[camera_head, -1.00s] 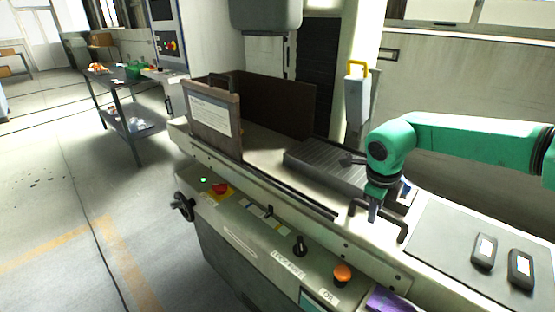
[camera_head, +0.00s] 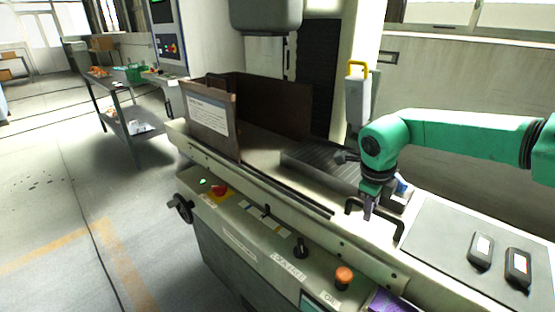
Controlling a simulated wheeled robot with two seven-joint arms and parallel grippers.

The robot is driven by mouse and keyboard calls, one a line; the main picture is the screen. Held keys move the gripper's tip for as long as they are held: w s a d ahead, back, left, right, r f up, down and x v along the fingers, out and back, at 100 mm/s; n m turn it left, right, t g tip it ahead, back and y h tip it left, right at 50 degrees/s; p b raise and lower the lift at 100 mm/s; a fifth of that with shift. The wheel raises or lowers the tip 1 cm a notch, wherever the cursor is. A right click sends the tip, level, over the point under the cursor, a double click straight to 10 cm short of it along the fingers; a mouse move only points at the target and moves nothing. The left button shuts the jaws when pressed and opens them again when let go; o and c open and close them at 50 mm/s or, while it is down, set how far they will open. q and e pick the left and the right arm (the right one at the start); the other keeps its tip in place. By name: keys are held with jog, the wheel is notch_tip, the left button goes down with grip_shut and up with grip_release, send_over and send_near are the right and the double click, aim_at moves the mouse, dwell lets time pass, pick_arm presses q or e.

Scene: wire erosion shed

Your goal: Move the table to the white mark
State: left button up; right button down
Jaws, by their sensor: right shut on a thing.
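The table (camera_head: 455,270) is the long pale sliding bed of the machine, running from upper left to lower right. It carries a brown guard with a white sheet (camera_head: 208,117) at its left part and a black bar handle (camera_head: 401,232) near its front edge. My right gripper (camera_head: 369,212) points down and is shut on the left part of this handle, partly hiding it. I cannot make out the white mark for certain. My left gripper is not in view.
The fixed front panel below the table has a red stop button (camera_head: 219,190), an orange knob (camera_head: 344,277) and a black handwheel (camera_head: 181,208). Two black devices (camera_head: 480,250) lie on the table's grey plate. A bench (camera_head: 122,100) stands back left. The left floor is mostly clear.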

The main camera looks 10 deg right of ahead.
jog(key=shift+w, duration=0.1)
jog(key=shift+w+a+b, duration=0.15)
jog(key=shift+w+b, duration=0.05)
jog(key=shift+b, duration=0.15)
jog(key=shift+w+a, duration=0.1)
dwell(0.5)
dwell(0.5)
grip_release()
